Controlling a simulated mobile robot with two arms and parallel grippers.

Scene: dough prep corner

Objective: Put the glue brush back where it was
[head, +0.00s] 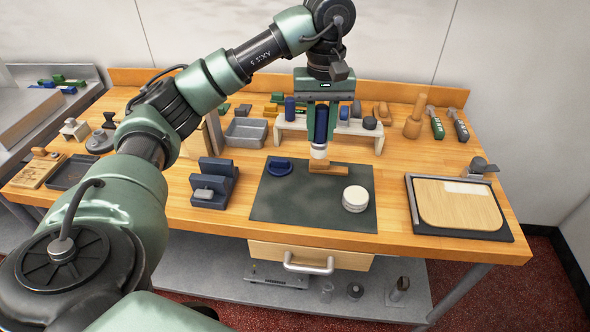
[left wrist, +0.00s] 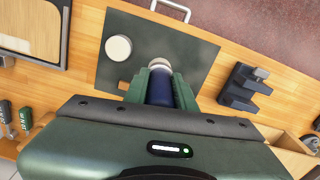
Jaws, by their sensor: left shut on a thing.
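My left gripper (head: 320,136) is shut on a dark blue cylinder with a pale lower end, which I take to be the glue brush (head: 319,152). It hangs upright above the back part of the dark mat (head: 270,205), close to a wooden block (head: 329,168). Whether the pale end touches anything is unclear. In the left wrist view, the brush (left wrist: 160,92) sits between the two green fingers, pale end outward. A white rack (head: 283,127) stands behind the gripper with blue and dark pieces on it; the gripper hides its middle. My right gripper is out of view.
On the mat lie a blue piece (head: 279,166) and a white round stack (head: 355,198). A dark blue stand (head: 213,183) is left of it. A framed wooden board (head: 458,203) is at right, and a grey tray (head: 246,132) behind left.

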